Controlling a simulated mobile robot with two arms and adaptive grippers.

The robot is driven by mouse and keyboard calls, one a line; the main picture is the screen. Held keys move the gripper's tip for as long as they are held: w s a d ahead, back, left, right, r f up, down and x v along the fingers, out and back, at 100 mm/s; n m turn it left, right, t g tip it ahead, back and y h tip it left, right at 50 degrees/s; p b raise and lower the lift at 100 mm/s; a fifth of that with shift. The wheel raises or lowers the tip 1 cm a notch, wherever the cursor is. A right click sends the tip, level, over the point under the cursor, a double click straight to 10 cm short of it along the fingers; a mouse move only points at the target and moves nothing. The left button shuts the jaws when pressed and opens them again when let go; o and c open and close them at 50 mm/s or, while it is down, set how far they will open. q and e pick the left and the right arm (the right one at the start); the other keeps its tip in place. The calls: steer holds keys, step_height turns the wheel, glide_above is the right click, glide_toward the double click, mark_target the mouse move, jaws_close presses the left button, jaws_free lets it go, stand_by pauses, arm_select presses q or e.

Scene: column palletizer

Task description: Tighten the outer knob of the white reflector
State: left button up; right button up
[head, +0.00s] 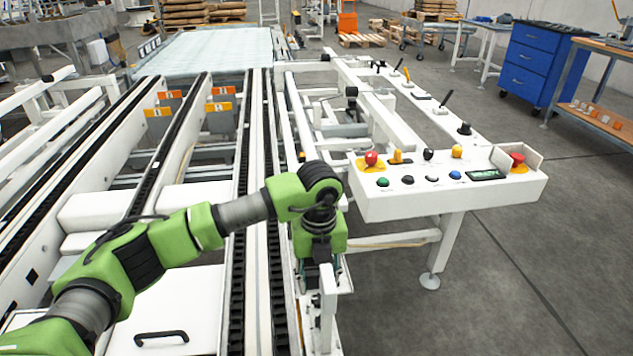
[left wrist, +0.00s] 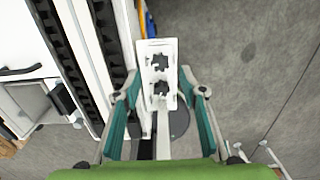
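The white reflector (left wrist: 144,50) is a narrow white plate in the left wrist view, with two dark knob-like parts, an upper one (left wrist: 160,62) and a lower one (left wrist: 160,88). I cannot tell which is the outer knob. My left gripper (left wrist: 158,80) is open, one teal-lined finger on each side of the plate's lower end. No clear contact shows. In the head view my left gripper (head: 318,275) points down over a white upright part (head: 327,305) at the conveyor's near right edge, and my arm hides some of it. My right gripper is not in view.
A white control panel (head: 450,205) with coloured buttons stands close to the right of my left arm. Conveyor rails with black chains (head: 238,250) run along the left. Open grey floor (head: 530,270) lies to the right, with a blue drawer cabinet (head: 535,65) behind.

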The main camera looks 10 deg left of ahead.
arm_select(q)
step_height(320, 180, up, 9)
step_height(320, 180, up, 16)
steer(key=p, duration=1.7)
glide_above(318, 298)
steer(key=s, duration=0.1)
steer(key=shift+s+r+p, duration=0.5)
steer(key=shift+s+p, duration=0.05)
steer(key=shift+s, duration=0.05)
steer(key=shift+w, duration=0.1)
